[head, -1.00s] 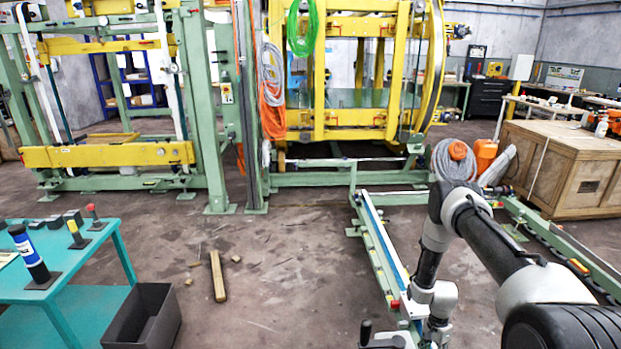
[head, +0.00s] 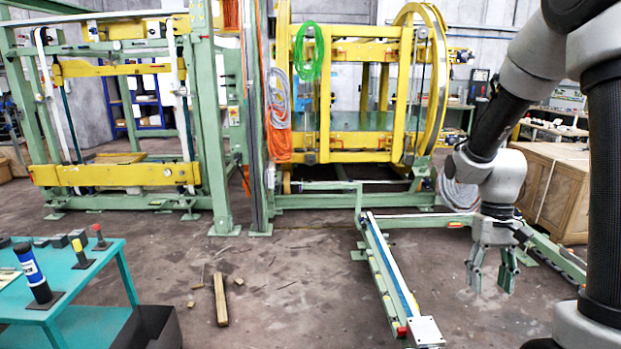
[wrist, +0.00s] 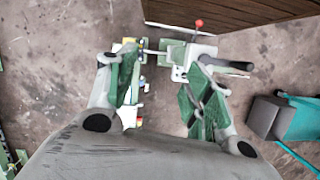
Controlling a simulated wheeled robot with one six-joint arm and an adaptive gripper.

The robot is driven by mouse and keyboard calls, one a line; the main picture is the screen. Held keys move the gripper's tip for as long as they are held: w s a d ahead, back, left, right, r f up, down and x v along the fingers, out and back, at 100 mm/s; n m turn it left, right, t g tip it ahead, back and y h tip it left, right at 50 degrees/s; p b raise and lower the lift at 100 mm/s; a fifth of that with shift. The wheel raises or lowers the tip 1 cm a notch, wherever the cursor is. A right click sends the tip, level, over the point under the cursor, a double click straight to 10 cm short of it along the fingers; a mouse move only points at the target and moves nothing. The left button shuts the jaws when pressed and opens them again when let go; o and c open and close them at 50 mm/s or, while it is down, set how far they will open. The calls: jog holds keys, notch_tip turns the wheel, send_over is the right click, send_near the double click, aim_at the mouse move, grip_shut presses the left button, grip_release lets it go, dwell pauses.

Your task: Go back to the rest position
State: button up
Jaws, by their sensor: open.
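My gripper (head: 491,279) hangs from my arm on the right side of the head view, fingers pointing down. Its two green-padded fingers are apart with nothing between them. In the wrist view the open fingers (wrist: 160,100) reach up from the bottom, one on the left and one on the right. In the head view the gripper is to the right of the near end of a low green rail (head: 388,275), above the floor as it appears.
A teal table (head: 85,275) with small tools stands at left, a dark bin (head: 165,325) beside it. A wooden block (head: 220,300) lies on the floor. The yellow and green ring machine (head: 345,140) fills the back. A wooden crate (head: 565,200) stands at right, behind my arm.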

jog(key=s+a+r+t, duration=0.1)
jog(key=s+r+t, duration=0.2)
jog(key=s+r, duration=0.3)
jog(key=s+a+r+n+t, duration=0.1)
jog(key=s+r+t, duration=0.3)
jog(key=r, duration=0.8)
jog(key=shift+s+a+n+t, duration=0.25)
jog(key=shift+s+n+t, duration=0.05)
jog(key=shift+s, duration=0.75)
